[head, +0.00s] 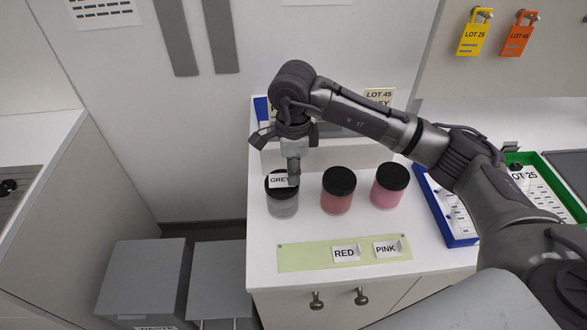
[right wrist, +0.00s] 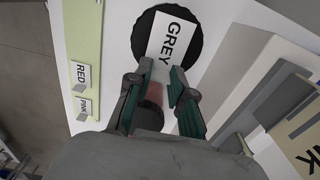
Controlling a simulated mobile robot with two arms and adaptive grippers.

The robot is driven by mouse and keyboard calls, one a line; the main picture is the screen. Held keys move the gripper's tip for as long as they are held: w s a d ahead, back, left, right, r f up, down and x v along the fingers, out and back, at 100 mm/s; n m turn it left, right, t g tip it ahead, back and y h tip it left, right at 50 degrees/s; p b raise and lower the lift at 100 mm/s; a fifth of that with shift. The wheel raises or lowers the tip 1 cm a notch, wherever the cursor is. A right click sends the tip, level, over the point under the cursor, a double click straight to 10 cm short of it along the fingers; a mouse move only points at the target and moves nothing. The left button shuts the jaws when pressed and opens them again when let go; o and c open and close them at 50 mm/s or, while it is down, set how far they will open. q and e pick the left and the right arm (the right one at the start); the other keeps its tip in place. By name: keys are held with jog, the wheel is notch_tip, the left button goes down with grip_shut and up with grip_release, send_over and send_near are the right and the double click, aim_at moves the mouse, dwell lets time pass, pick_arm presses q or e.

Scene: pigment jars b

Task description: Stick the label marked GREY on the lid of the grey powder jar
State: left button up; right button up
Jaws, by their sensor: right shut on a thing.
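The grey powder jar (head: 283,207) stands upright on the white counter, leftmost of three black-lidded jars. My right gripper (head: 294,178) points down over its lid and is shut on the white label marked GREY (head: 279,181). In the right wrist view the GREY label (right wrist: 173,42) lies across the round black lid (right wrist: 142,33), with its near end at the fingertips (right wrist: 163,80). I cannot tell whether the label is pressed flat on the lid or just above it. My left gripper is not in view.
A red powder jar (head: 337,196) and a pink powder jar (head: 388,188) stand to the right. A pale green strip (head: 300,257) in front bears the RED (head: 345,254) and PINK (head: 387,248) labels. A blue tray (head: 430,205) lies at the right, partly behind my arm.

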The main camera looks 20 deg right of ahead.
jog(key=shift+f, duration=0.15)
jog(key=o, duration=0.8)
jog(key=shift+c, duration=0.2)
jog(key=shift+r+p, duration=1.15)
jog(key=shift+r, duration=1.9)
jog(key=shift+f, duration=0.15)
